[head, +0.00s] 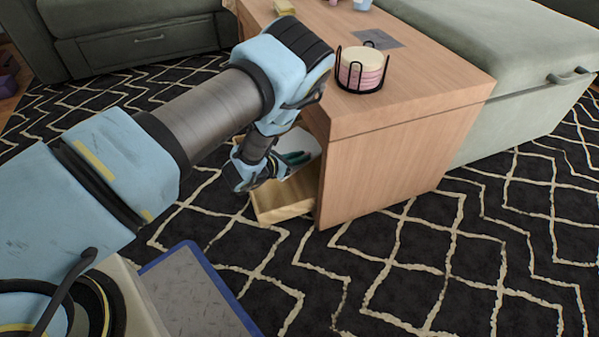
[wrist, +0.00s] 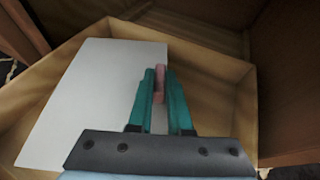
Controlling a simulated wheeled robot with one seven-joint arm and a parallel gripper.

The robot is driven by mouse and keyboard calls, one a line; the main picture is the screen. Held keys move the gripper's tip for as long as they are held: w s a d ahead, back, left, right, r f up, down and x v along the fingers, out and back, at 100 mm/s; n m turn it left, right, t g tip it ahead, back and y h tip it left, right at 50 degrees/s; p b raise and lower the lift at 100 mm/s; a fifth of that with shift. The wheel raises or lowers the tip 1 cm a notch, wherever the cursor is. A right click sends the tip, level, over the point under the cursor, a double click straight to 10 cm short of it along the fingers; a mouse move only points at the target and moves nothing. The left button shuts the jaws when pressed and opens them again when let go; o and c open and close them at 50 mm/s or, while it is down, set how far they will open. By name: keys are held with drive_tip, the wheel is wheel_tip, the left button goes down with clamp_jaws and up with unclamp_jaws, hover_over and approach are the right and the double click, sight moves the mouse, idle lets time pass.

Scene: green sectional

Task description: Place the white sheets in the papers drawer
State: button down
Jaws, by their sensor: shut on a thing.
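The white sheets (wrist: 90,95) show as one flat white rectangle in the wrist view, over the left part of the open papers drawer (wrist: 215,80). In the head view a white patch of them (head: 303,143) shows beside my gripper (head: 297,158). The teal fingers of my gripper (wrist: 160,75) are close together at the sheets' right edge, shut on them. A small pink piece shows between the fingertips; I cannot tell what it is. The pale wooden drawer (head: 285,198) is pulled out at the table's left end. My arm hides part of it.
The wooden table (head: 400,150) rises right beside the drawer. A black wire holder (head: 360,70) with round coasters stands on it. A green sofa section (head: 500,50) is behind. The patterned rug (head: 400,260) in front is clear.

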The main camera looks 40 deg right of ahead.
sight(293, 170)
wheel_tip(293, 170, down, 5)
drive_tip(key=shift+f+b, duration=0.1)
drive_tip(key=shift+b, duration=1.1)
drive_tip(key=c, duration=0.8)
unclamp_jaws()
drive_tip(key=shift+c, duration=0.2)
drive_tip(key=shift+a+r+p, duration=0.25)
drive_tip(key=shift+p, duration=0.05)
drive_tip(key=p+v, duration=0.5)
drive_tip(key=v, duration=0.5)
drive_tip(key=shift+a, duration=0.2)
drive_tip(key=shift+a+r, duration=0.2)
drive_tip(key=shift+a, duration=0.35)
